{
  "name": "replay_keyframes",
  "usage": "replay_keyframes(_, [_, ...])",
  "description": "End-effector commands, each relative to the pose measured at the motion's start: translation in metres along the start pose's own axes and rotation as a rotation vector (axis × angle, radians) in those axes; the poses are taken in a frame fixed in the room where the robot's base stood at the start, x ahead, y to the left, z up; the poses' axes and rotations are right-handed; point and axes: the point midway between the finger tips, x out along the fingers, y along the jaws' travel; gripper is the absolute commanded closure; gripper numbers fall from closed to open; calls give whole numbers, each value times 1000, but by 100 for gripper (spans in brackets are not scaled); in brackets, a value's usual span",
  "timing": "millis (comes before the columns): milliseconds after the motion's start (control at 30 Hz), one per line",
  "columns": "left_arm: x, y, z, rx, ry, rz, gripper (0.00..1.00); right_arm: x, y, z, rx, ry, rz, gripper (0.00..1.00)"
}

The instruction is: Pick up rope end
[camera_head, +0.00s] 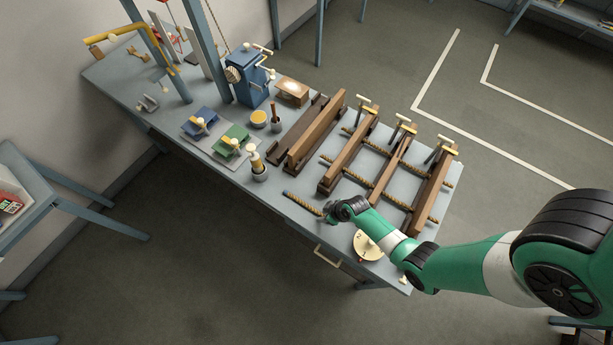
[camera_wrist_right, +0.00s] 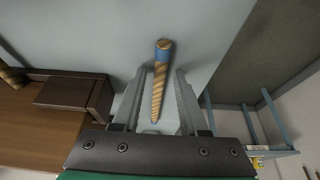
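A short tan twisted rope (camera_head: 303,203) lies on the grey workbench (camera_head: 250,187) near its front edge, with a blue band at its left end. In the right wrist view the rope (camera_wrist_right: 159,85) runs away from my gripper, and its blue-banded end (camera_wrist_right: 163,50) is beyond the fingertips. My right gripper (camera_head: 327,211) is at the rope's right end. In the wrist view the gripper (camera_wrist_right: 158,75) is open, with one finger on each side of the rope and a gap to both. My left gripper is not in view.
A wooden frame with clamps and ropes (camera_head: 385,165) stands right behind the gripper. A round disc (camera_head: 367,246) lies under my right forearm.

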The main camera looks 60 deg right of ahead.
Motion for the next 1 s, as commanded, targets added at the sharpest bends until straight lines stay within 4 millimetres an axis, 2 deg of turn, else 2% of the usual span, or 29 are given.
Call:
replay_keyframes(33, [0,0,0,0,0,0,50,0,0,0,0,0,0,68])
replay_keyframes(200, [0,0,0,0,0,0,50,0,0,0,0,0,0,99])
replay_keyframes(667, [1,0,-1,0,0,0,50,-3,0,-2,-1,2,0,100])
replay_keyframes(767, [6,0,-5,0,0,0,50,-15,0,-7,0,3,1,100])
replay_keyframes(933, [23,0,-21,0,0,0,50,-56,0,-24,-1,4,1,100])
replay_keyframes(1000, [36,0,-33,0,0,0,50,-72,0,-30,0,1,0,100])
